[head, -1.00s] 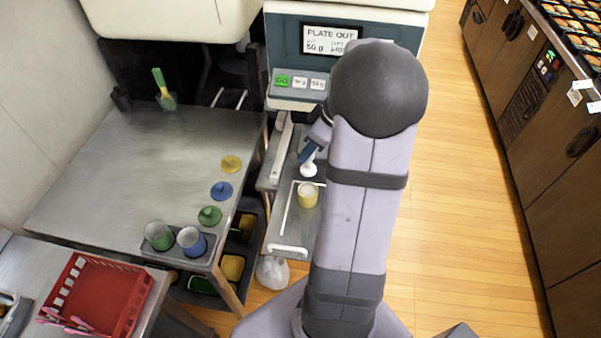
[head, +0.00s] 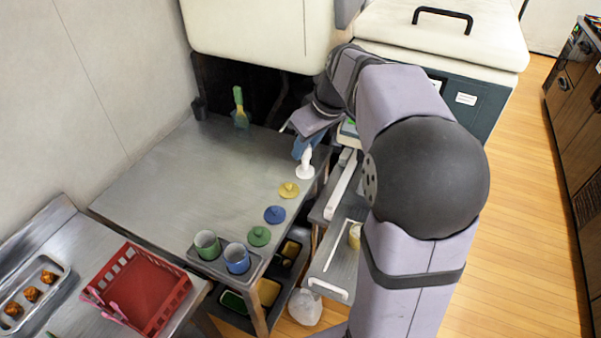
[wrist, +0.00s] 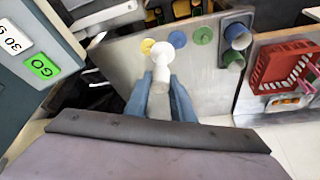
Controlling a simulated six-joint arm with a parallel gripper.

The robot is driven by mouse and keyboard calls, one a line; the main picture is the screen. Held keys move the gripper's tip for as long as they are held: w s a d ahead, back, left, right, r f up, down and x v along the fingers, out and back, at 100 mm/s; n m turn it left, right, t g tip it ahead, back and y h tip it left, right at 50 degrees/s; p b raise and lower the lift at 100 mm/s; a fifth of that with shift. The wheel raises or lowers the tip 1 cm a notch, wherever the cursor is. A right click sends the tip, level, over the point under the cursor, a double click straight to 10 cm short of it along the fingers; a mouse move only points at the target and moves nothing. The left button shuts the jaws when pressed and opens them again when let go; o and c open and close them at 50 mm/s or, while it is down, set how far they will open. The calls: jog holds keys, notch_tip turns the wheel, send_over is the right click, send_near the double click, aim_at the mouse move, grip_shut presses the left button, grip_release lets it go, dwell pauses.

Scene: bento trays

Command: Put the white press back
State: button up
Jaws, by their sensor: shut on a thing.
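My gripper (head: 303,148) has blue fingers shut on the handle of the white press (head: 305,168). The press is upright, base down, at the right edge of the steel table (head: 160,185), just behind the yellow press (head: 289,189). I cannot tell whether its base touches the table. The blue press (head: 274,214) and green press (head: 259,236) continue the row towards the front. In the wrist view the white press (wrist: 167,58) sits between my fingertips (wrist: 161,95), its round end pointing away.
A green cup (head: 207,243) and a blue cup (head: 236,258) stand in a grey holder at the table's front. A yellow cup (head: 354,237) is on the side platform, partly hidden by my arm. A green spatula (head: 240,106) stands at the back. The table's left is clear.

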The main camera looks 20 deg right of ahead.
jog(key=w+d+f+m+h+p, duration=0.15)
jog(key=w+m, duration=0.25)
jog(key=w, duration=0.5)
jog(key=w+d+f+m+h, duration=0.25)
jog(key=w+m, duration=0.25)
jog(key=w, duration=0.3)
notch_tip(320, 180, down, 6)
jog(key=w+d+n+y, duration=0.1)
jog(key=w+n+y, duration=0.1)
jog(key=n, duration=0.2)
jog(key=shift+d+r+n, duration=0.15)
jog(key=shift+d+n, duration=0.25)
jog(key=shift+s+f+p, duration=0.1)
jog(key=shift+f+p, duration=1.7)
jog(key=shift+f, duration=3.2)
jog(key=shift+f, duration=0.1)
